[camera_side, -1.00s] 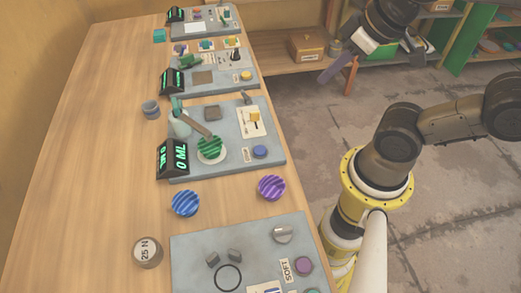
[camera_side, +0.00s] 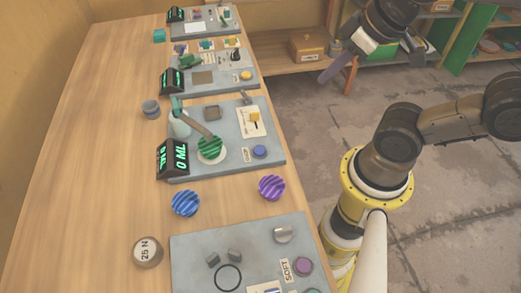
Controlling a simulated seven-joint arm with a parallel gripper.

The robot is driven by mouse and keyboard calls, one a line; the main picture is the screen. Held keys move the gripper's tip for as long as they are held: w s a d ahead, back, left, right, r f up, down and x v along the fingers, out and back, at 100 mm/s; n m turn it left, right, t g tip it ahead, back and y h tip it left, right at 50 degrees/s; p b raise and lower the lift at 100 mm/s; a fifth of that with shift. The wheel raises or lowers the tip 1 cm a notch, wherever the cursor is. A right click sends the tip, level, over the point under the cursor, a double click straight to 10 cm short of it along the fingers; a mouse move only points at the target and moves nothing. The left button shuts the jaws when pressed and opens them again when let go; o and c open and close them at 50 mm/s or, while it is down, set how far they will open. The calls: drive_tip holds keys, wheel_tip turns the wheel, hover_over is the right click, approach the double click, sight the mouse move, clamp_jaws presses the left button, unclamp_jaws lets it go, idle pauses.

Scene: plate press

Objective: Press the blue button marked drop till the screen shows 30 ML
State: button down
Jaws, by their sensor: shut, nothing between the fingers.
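The blue button (camera_side: 260,152) sits near the right front edge of a grey plate (camera_side: 232,164) on the bench. A small white label (camera_side: 247,155) stands just left of it, its word too small to read for certain. The black screen (camera_side: 173,160) at the plate's left front corner shows 0 ML in green. A green striped ball (camera_side: 209,148) rests on a white round base on the same plate. My gripper (camera_side: 328,77) is at the upper right, off the bench and well away from the button. It looks shut and empty.
A blue striped ball (camera_side: 185,203), a purple striped ball (camera_side: 271,188) and a 25 N weight (camera_side: 147,252) lie on the wooden bench (camera_side: 95,180). Other grey stations lie nearer and farther.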

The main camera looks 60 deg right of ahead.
drive_tip(key=w+d+n+h, duration=0.2)
drive_tip(key=d+n+h, duration=0.1)
drive_tip(key=d+n, duration=0.1)
drive_tip(key=n+t+y, duration=0.2)
drive_tip(key=n+t, duration=0.1)
drive_tip(key=n, duration=1.8)
hover_over(263, 153)
wheel_tip(263, 153, down, 9)
drive_tip(key=shift+r, duration=0.15)
drive_tip(key=shift+f, duration=4.35)
